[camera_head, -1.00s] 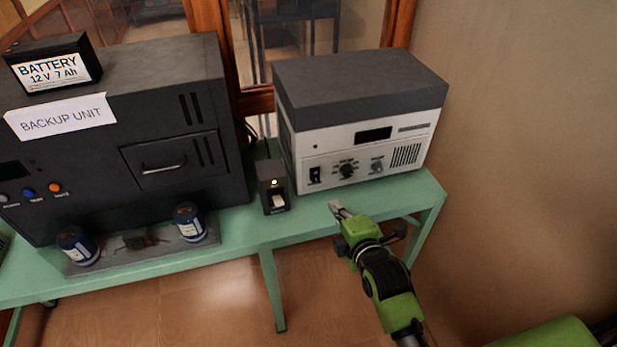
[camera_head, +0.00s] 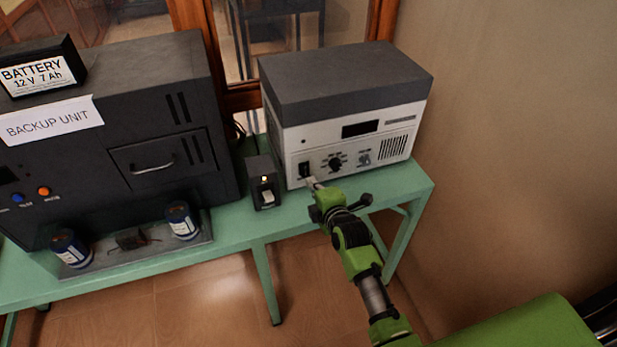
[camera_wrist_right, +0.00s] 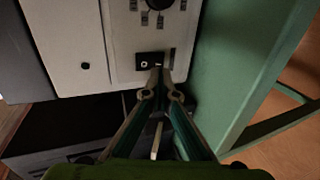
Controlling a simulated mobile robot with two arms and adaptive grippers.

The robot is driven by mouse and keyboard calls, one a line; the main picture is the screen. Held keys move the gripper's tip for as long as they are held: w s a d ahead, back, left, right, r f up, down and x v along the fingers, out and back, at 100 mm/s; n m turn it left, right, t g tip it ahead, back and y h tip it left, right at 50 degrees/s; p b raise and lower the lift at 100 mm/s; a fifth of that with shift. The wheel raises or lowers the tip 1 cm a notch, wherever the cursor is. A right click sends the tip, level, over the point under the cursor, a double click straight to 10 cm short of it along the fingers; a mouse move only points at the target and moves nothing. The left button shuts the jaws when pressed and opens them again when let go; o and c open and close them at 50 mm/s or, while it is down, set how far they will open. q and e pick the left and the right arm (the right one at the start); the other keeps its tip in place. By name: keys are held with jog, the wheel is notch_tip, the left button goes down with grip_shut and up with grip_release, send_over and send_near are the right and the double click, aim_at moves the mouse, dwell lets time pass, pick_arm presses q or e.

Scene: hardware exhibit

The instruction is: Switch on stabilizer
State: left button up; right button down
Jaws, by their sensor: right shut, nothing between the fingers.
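The stabilizer, a white-fronted box with a dark grey top (camera_head: 345,85), stands on the right of the green table; I take this unit as the stabilizer. Its display (camera_head: 370,129) is dark. Its black rocker switch (camera_head: 304,169) is at the front's lower left and also shows in the right wrist view (camera_wrist_right: 145,62). My right gripper (camera_head: 314,183) is shut and empty, its tips right at the switch. In the wrist view the fingertips (camera_wrist_right: 160,72) overlap the switch's edge; I cannot tell whether they touch it. My left gripper is out of view.
A small black box (camera_head: 262,172) with a lit lamp and a white rocker stands just left of the stabilizer. The dark backup unit (camera_head: 205,100) fills the left, with a battery (camera_head: 38,72) on top. Two blue cans (camera_head: 181,220) stand in front.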

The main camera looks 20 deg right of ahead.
aim_at(306, 174)
jog(key=shift+x, duration=1.9)
jog(key=shift+w+f+t+b, duration=0.2)
jog(key=shift+f+t+b, duration=0.3)
jog(key=shift+b, duration=0.75)
jog(key=shift+r+p, duration=0.35)
